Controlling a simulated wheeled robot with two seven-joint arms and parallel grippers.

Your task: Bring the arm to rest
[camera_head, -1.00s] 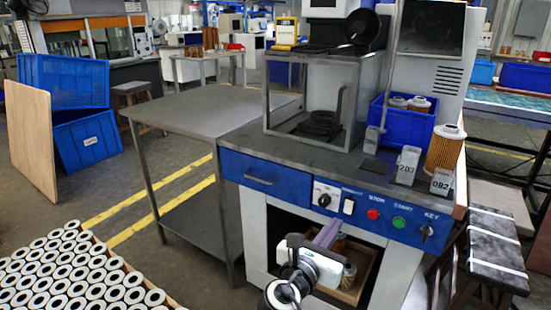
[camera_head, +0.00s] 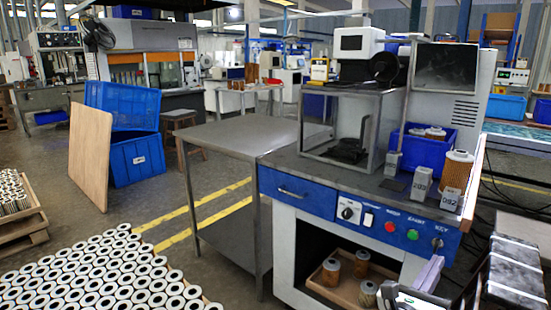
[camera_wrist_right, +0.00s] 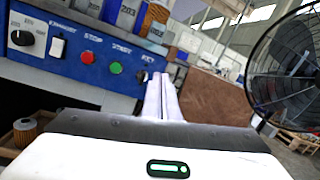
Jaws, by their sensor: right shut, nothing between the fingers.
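My right gripper (camera_head: 432,272) is at the bottom of the head view, in front of the right side of the workbench. Its two pale fingers are pressed together with nothing between them. In the right wrist view the shut fingers (camera_wrist_right: 165,97) point toward the bench's blue control panel (camera_wrist_right: 90,55), just right of the green button. Only part of the white gripper body shows in the head view. My left gripper is not in view.
The workbench (camera_head: 300,222) has an open lower compartment with several filter cartridges (camera_head: 332,270) in a tray. A cartridge (camera_head: 456,170) stands on its top near a blue bin (camera_head: 408,150). A steel table (camera_head: 225,135) adjoins it. A fan (camera_wrist_right: 292,62) shows in the wrist view.

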